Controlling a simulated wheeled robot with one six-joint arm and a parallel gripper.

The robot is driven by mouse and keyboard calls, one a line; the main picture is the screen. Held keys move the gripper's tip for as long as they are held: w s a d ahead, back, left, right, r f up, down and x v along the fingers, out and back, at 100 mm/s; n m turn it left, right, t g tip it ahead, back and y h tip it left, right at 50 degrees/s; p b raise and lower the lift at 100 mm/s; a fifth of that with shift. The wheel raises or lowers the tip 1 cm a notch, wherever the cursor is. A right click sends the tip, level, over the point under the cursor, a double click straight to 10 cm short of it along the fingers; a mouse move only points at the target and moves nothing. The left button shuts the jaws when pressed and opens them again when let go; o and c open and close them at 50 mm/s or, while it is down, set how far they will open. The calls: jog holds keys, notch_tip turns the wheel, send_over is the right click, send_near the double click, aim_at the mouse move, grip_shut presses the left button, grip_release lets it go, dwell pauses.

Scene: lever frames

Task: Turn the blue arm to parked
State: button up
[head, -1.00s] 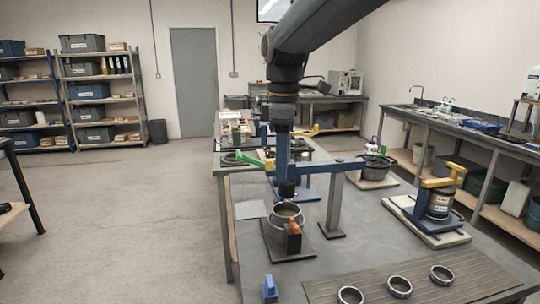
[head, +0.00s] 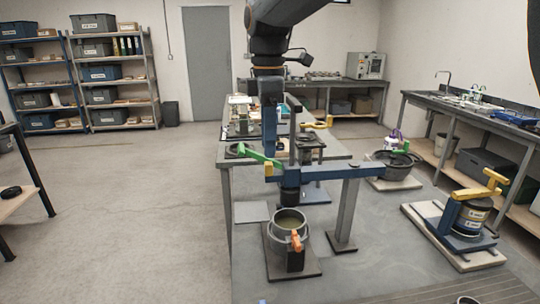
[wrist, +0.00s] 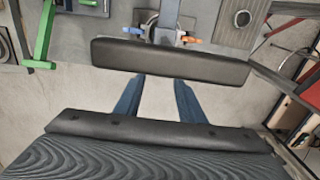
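The blue arm (head: 335,172) is a horizontal bar on a grey post (head: 344,215) on the bench. It reaches left from the post, and a dark cylindrical head hangs near its left end, above a grey pot (head: 288,224). A small yellow piece sits at its left tip. My gripper (wrist: 160,98) is open in the wrist view, with two dark pads apart and bare floor showing between them. In the head view my arm comes down from the top, behind or near the bar's left end; whether it touches the bar cannot be told. No parked mark is readable.
A green arm (head: 258,154) lies just behind the bar's left end. An orange handle (head: 296,240) stands by the pot. A blue stand with a yellow arm (head: 487,185) is at right. A black bowl (head: 393,165) sits behind the post. The floor left of the bench is clear.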

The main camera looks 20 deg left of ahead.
aim_at(269, 163)
jog(key=shift+f+p, duration=0.55)
jog(key=shift+f, duration=2)
grip_shut()
